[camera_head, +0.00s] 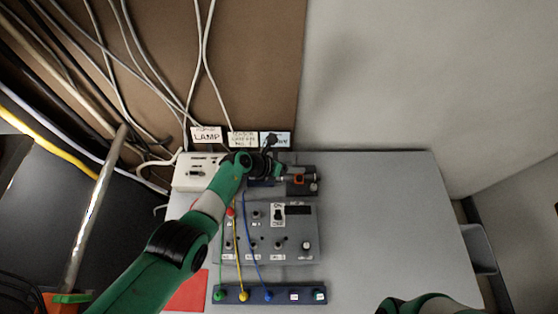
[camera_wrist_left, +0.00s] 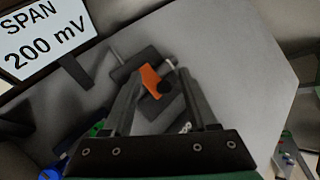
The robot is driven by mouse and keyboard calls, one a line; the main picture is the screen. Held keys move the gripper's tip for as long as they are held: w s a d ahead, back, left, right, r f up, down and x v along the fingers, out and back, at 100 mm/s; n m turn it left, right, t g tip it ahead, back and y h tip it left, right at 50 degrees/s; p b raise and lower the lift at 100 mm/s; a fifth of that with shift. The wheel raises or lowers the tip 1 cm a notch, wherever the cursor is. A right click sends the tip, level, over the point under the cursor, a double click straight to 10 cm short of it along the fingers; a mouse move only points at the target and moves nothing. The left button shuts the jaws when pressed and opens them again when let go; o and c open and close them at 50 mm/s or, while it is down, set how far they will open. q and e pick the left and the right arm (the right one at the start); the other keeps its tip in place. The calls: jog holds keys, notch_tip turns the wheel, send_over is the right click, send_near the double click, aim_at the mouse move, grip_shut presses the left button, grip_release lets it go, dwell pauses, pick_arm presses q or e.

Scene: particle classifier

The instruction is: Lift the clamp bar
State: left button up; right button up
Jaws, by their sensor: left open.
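A dark grey clamp-like part with an orange piece (camera_head: 298,180), which I take for the clamp bar, sits at the back of the grey table. My right gripper is out of view; only part of my green right arm shows at the bottom right.
A grey control box (camera_head: 285,225) with knobs and a switch stands in front, with a blue terminal strip (camera_head: 285,296) and coloured leads nearer. A white box (camera_head: 186,178) is at the left. Labels and cables are behind. The table's right side (camera_head: 390,220) is clear.

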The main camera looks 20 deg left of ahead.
pick_arm(q)
jog(key=p+v, duration=0.7)
jog(key=v, duration=0.2)
jog(key=shift+r, duration=0.2)
jog(key=shift+s+a, duration=0.1)
